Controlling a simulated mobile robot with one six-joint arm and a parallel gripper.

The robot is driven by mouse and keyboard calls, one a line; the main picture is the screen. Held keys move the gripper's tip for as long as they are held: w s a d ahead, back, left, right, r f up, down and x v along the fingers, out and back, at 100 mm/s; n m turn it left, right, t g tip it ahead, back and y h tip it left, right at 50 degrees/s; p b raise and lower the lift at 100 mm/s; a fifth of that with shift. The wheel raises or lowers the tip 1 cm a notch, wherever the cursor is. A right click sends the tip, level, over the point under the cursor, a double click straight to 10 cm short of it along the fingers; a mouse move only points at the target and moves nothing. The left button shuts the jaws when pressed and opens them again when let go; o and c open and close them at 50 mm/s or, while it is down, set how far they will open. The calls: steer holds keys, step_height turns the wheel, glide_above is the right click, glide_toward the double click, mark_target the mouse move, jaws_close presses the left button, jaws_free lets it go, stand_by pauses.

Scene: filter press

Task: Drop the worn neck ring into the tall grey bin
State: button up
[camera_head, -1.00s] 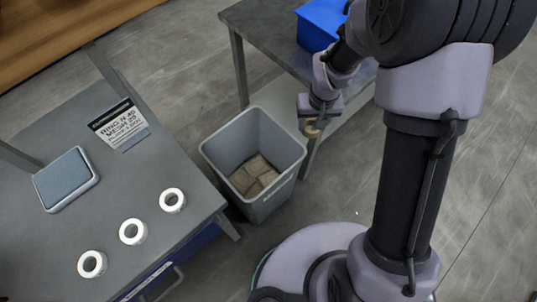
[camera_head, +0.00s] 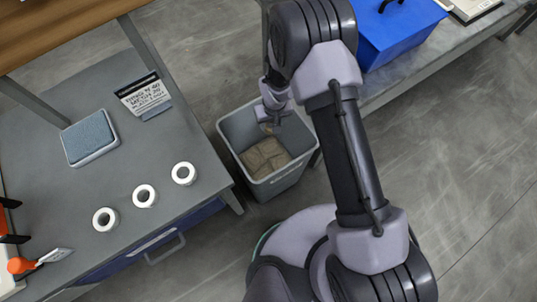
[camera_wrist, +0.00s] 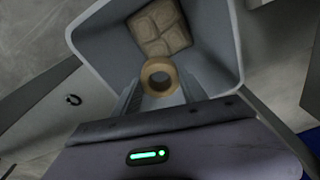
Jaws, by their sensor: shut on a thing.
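The worn neck ring (camera_wrist: 160,77) is a tan ring held between the fingers of my gripper (camera_wrist: 158,88) in the wrist view. My gripper (camera_head: 268,127) is shut on it. In the head view the ring is a small tan spot, mostly hidden by the gripper. The tall grey bin (camera_head: 238,147) stands on the floor between the two tables. In the wrist view the bin's rim (camera_wrist: 240,45) surrounds the ring, with the ring over the opening. Tan folded material (camera_wrist: 160,27) lies at the bottom of the bin. How high the ring is above it I cannot tell exactly.
Three white rings (camera_head: 144,196), a grey-blue pad (camera_head: 89,137) and a printed sign (camera_head: 144,95) are on the left table (camera_head: 60,225). A blue box (camera_head: 400,35) stands on the right-hand table. An orange-handled tool (camera_head: 38,262) lies at the lower left.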

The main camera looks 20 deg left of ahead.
step_height(320, 180, down, 2)
steer(key=shift+f+b, duration=0.1)
steer(key=shift+b, duration=0.25)
steer(key=o, duration=1.4)
steer(key=r+p, duration=0.2)
steer(key=r, duration=0.4)
steer(key=s+d+r+p, duration=0.1)
steer(key=r+p, duration=0.1)
steer(key=r, duration=0.3)
steer(key=r+p, duration=0.2)
steer(key=r, duration=0.4)
steer(key=shift+s+d+r, duration=0.15)
steer(key=shift+s+r, duration=0.15)
steer(key=shift+s, duration=0.05)
